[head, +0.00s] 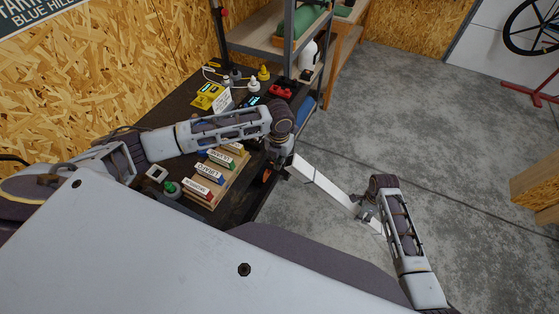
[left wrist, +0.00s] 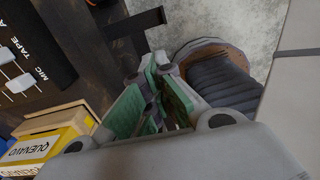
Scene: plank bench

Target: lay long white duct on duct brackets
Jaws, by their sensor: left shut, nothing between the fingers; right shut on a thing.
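The long white duct (head: 322,184) is held out beyond the right edge of the bench, over the grey floor. It slants from near my left gripper down to the right. My right gripper (head: 367,214) is shut on the duct near its lower right end. My left gripper (head: 275,155) is at the bench edge by the duct's upper end, partly hidden by its own wrist. In the left wrist view its green-padded fingers (left wrist: 158,85) are shut and empty. A dark bracket-like piece (left wrist: 135,24) shows beyond them; I cannot tell if it is a duct bracket.
The dark bench (head: 237,204) holds a wooden rack of labelled blocks (head: 211,178), a yellow box (head: 208,97), small bottles (head: 263,73) and a red item (head: 282,89). A metal shelf (head: 288,40) stands at the back. Open floor (head: 400,120) lies to the right.

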